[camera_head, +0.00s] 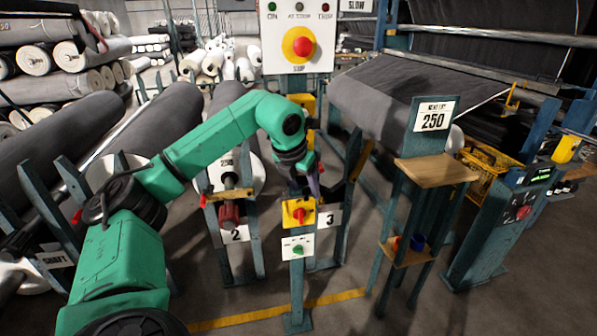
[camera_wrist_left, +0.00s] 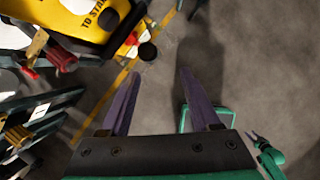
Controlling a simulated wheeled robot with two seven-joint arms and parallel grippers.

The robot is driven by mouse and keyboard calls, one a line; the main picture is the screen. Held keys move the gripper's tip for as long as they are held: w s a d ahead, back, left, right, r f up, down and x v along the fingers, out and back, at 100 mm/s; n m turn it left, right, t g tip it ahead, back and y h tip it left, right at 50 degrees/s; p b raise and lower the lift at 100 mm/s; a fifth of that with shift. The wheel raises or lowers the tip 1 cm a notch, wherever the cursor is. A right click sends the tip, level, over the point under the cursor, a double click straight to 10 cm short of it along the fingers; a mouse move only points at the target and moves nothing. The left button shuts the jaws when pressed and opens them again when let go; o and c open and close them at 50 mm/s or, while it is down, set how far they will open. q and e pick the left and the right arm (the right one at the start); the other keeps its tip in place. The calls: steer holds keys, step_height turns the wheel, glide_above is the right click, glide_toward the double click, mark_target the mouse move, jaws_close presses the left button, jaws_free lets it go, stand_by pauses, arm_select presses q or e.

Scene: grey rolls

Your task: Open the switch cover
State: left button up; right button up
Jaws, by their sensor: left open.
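A post in the middle of the head view carries a yellow switch box (camera_head: 299,213) with a red knob. A white panel (camera_head: 298,249) with a green knob sits just below it. I cannot make out which part is the cover. My left gripper (camera_head: 315,188) is just above the yellow box, its purple fingers pointing down. In the left wrist view its fingers (camera_wrist_left: 158,88) are apart with nothing between them. A yellow panel (camera_wrist_left: 75,22) with black lettering is close at upper left there. What looks like my right gripper (camera_wrist_left: 253,137) is small at lower right.
Another yellow part (camera_head: 304,103) is partly behind my arm. A stand with a wooden shelf (camera_head: 436,170) is at right, and grey rolls (camera_head: 60,132) fill the left. Floor in front is clear.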

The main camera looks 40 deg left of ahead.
arm_select(q)
steer(key=v, duration=0.9)
steer(key=shift+s+r+p, duration=0.15)
steer(key=shift+r+p, duration=0.05)
steer(key=shift+p, duration=0.1)
